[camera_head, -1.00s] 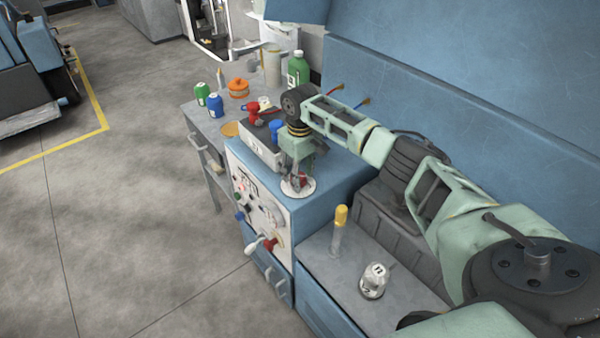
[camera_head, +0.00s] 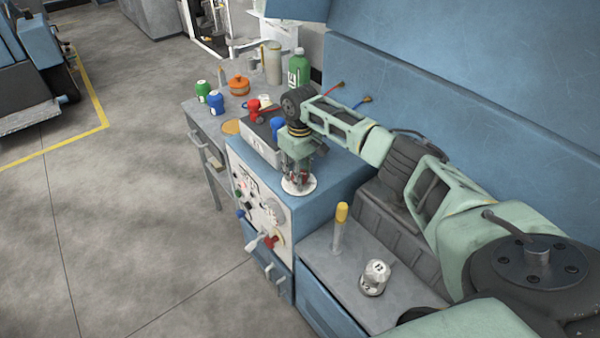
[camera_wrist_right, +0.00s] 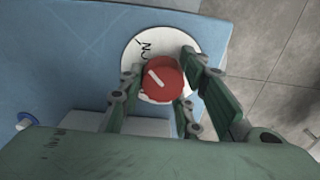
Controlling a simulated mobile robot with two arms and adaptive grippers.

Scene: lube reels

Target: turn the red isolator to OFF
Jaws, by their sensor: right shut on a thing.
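The red isolator is a round red knob (camera_wrist_right: 162,80) with a white pointer line, on a white disc (camera_wrist_right: 134,55) on top of the blue cabinet. In the right wrist view the line slants to the upper left, and dark lettering shows on the disc above the knob. My right gripper (camera_wrist_right: 159,80) points down over it, shut on the knob with fingers on both sides. In the head view my right gripper (camera_head: 298,178) stands over the white disc (camera_head: 299,187) and mostly hides the knob. My left gripper is not in view.
The cabinet's front panel (camera_head: 262,210) carries several knobs and levers. A grey box (camera_head: 258,147) and a blue knob (camera_head: 277,127) stand just behind my gripper.

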